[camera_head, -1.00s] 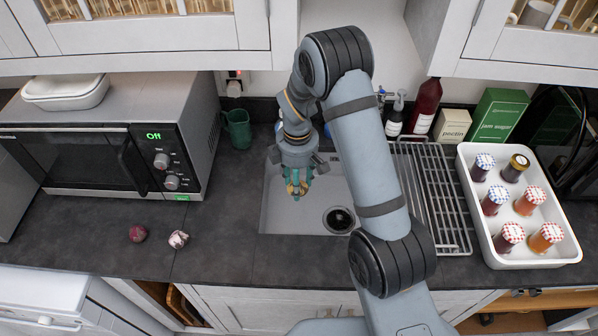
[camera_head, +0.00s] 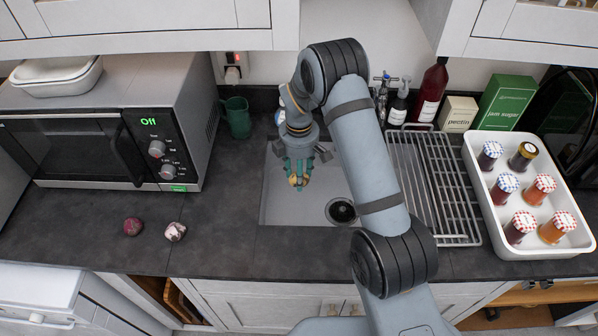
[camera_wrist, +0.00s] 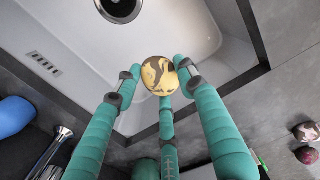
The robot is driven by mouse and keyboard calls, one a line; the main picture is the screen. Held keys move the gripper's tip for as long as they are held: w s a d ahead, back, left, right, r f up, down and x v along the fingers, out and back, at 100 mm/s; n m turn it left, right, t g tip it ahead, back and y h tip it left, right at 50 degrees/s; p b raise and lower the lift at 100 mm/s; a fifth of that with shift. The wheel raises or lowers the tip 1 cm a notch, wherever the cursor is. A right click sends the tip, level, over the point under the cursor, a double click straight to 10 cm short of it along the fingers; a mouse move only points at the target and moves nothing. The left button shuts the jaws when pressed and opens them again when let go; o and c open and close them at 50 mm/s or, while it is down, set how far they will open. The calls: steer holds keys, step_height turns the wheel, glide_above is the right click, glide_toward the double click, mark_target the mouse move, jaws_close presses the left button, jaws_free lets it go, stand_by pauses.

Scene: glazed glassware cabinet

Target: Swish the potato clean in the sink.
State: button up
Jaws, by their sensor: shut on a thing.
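The potato (camera_wrist: 160,75) is yellow with brown patches of dirt. My gripper (camera_head: 299,176) has green fingers shut around it, and the fingers also show close up in the wrist view (camera_wrist: 158,88). In the head view only a small part of the potato (camera_head: 297,181) shows between the fingers. My gripper points down over the left part of the grey sink (camera_head: 285,212). The round drain (camera_head: 341,211) is to the right of the gripper. I see no clear water in the basin. The tap (camera_head: 383,84) is partly hidden behind my arm.
Two small reddish vegetables (camera_head: 133,227) (camera_head: 175,231) lie on the counter left of the sink. A wire rack (camera_head: 432,185) and a white tray of jars (camera_head: 575,243) are at right.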

step_height(320, 180, down, 18)
steer(key=b, duration=1.3)
steer(key=shift+f+b, duration=0.2)
steer(key=shift+b, duration=0.1)
steer(key=d, duration=0.6)
steer(key=shift+s, duration=0.1)
steer(key=shift+a+b, duration=0.45)
steer(key=shift+a, duration=2.5)
steer(key=shift+d, duration=2.9)
steer(key=shift+a+b, duration=0.35)
steer(key=shift+a, duration=2.6)
steer(key=shift+d+b, duration=0.35)
steer(key=shift+d, duration=2.6)
steer(key=shift+a, duration=2.95)
step_height(320, 180, up, 10)
steer(key=p, duration=0.7)
